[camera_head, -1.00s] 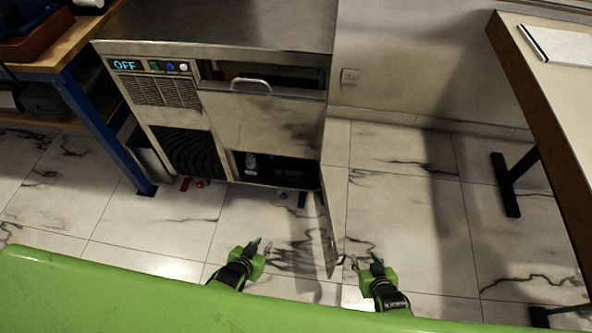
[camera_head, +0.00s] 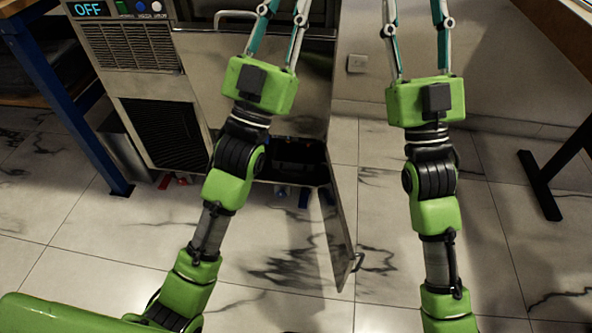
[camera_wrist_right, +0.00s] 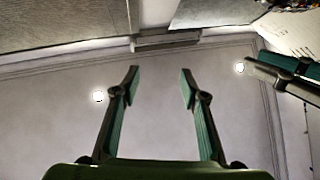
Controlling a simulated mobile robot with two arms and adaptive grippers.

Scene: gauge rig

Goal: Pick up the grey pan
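I cannot make out a grey pan in either current view. In the head view my left gripper (camera_head: 282,15) is raised in front of the metal cabinet (camera_head: 205,65), its two fingers apart with nothing visible between them. My right gripper (camera_head: 415,10) is raised to the right of the cabinet, in front of the wall, its fingers apart and their tips at the top edge. In the right wrist view the right gripper (camera_wrist_right: 159,70) is open and empty, facing a pale flat surface. A dark and teal finger-like part shows at that view's right.
The cabinet's lower door (camera_head: 338,225) stands open towards me, beside a dark compartment. A drawer handle (camera_head: 230,16) is partly behind my left gripper. A blue table leg (camera_head: 75,115) stands left and a dark stand (camera_head: 540,185) right.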

